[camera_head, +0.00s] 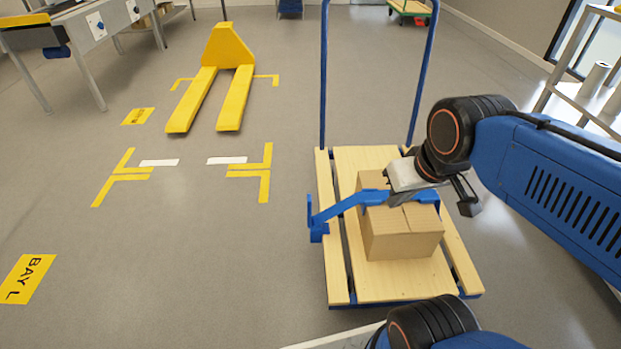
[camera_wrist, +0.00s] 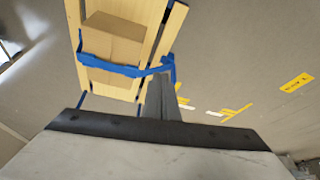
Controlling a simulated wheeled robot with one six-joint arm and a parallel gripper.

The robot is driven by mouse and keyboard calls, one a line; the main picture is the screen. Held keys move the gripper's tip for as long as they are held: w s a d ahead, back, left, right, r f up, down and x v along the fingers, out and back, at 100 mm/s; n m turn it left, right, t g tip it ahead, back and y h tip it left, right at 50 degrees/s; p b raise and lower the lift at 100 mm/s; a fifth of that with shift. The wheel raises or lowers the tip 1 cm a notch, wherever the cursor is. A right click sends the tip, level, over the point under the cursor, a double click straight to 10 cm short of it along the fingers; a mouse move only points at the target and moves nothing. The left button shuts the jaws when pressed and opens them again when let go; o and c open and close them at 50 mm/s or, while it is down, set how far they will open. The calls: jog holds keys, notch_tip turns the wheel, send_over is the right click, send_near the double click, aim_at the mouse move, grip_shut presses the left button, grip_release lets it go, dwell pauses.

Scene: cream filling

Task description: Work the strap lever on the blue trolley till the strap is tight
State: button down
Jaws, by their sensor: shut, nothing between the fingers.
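The blue trolley (camera_head: 350,280) has a wooden deck and carries a cardboard box (camera_head: 400,240). A blue strap (camera_head: 345,205) runs across the box from a blue upright fitting (camera_head: 318,230) at the deck's left edge. I cannot clearly tell lever from strap there. The wrist view shows the blue band (camera_wrist: 112,66) over the box (camera_wrist: 115,38), with a blue end piece (camera_wrist: 168,66) near my fingertips. My gripper (camera_head: 396,201) is shut and empty, over the box beside the band. In the wrist view my gripper (camera_wrist: 160,80) points at the band's end; contact is unclear.
A yellow pallet jack (camera_head: 222,75) stands at the back left. A shelf (camera_head: 590,95) stands at right. The trolley's tall blue handle (camera_head: 324,75) rises at the deck's far end. Floor left of the trolley is clear.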

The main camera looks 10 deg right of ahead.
jog(key=w+f+m+g+y, duration=0.1)
jog(key=w+f+g+y, duration=0.1)
jog(key=w+f, duration=1)
jog(key=w+f+m+g+y, duration=0.1)
jog(key=w+f+y, duration=0.1)
jog(key=w+f, duration=0.9)
jog(key=w, duration=0.8)
jog(key=shift+w+d+f+g, duration=0.15)
jog(key=shift+w+f+g, duration=0.2)
jog(key=shift+w+g, duration=0.05)
send_near(309, 212)
jog(key=shift+w+d+f, duration=0.1)
jog(key=shift+w+f, duration=0.2)
jog(key=shift+f, duration=0.35)
jog(key=shift+w+f, duration=0.35)
jog(key=shift+f, duration=0.25)
jog(key=shift+w+d+f, duration=0.1)
jog(key=shift+w+f, duration=0.2)
jog(key=shift+f, duration=0.35)
jog(key=shift+a, duration=0.2)
